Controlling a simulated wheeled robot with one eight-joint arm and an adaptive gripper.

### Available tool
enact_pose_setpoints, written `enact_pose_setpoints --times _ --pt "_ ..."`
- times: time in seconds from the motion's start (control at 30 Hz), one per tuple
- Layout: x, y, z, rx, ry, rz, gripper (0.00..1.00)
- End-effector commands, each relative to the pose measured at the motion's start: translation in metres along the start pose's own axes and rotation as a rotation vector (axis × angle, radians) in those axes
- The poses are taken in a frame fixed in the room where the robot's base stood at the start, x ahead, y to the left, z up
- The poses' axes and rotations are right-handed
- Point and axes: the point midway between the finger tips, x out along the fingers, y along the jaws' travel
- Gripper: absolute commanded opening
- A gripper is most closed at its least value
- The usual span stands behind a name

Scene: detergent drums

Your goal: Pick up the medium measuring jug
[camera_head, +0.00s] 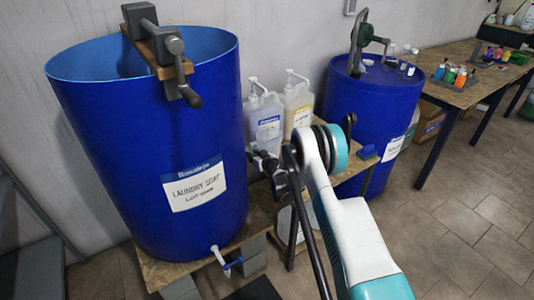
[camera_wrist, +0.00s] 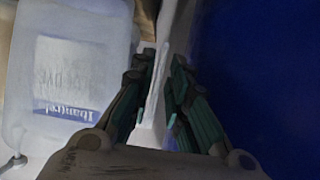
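I cannot pick out the medium measuring jug for certain in either view. In the head view, my gripper (camera_head: 264,163) is beside the right side of the large blue drum, low in front of the pump bottles, partly hidden by my wrist. In the wrist view, my gripper's two dark green fingers (camera_wrist: 164,66) lean toward each other with a narrow gap between the tips. A pale upright strip (camera_wrist: 149,108) shows in that gap. I cannot tell what it is, nor whether the fingers touch it.
The drum labelled laundry soap (camera_head: 205,128) stands close on the left. White pump bottles, one blue-labelled (camera_head: 265,118) and one yellow-labelled (camera_head: 298,100), stand by the wall. A second blue drum (camera_head: 350,112) bears small clear vessels (camera_head: 407,69). A wooden table (camera_head: 450,93) holds coloured bottles.

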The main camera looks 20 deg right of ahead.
Motion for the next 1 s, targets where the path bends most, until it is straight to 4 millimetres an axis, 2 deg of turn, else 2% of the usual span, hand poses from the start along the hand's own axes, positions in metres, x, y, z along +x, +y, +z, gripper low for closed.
enact_pose_setpoints --times 0.1,0.23,0.43,0.47,0.5,0.53,1.0 --pt "0.017 0.0 0.002 -0.001 0.0 0.0 0.16" --pt "0.025 0.001 0.001 0.0 -0.001 0.001 0.16" --pt "0.025 0.0 0.0 0.0 0.0 0.001 0.16" --pt "0.025 0.0 0.0 0.0 0.0 0.001 0.14" --pt "0.024 0.0 0.0 0.0 0.0 0.001 0.04" --pt "0.024 0.0 0.0 0.0 0.0 0.001 0.0" --pt "0.024 0.0 -0.001 0.0 0.0 0.001 0.0"
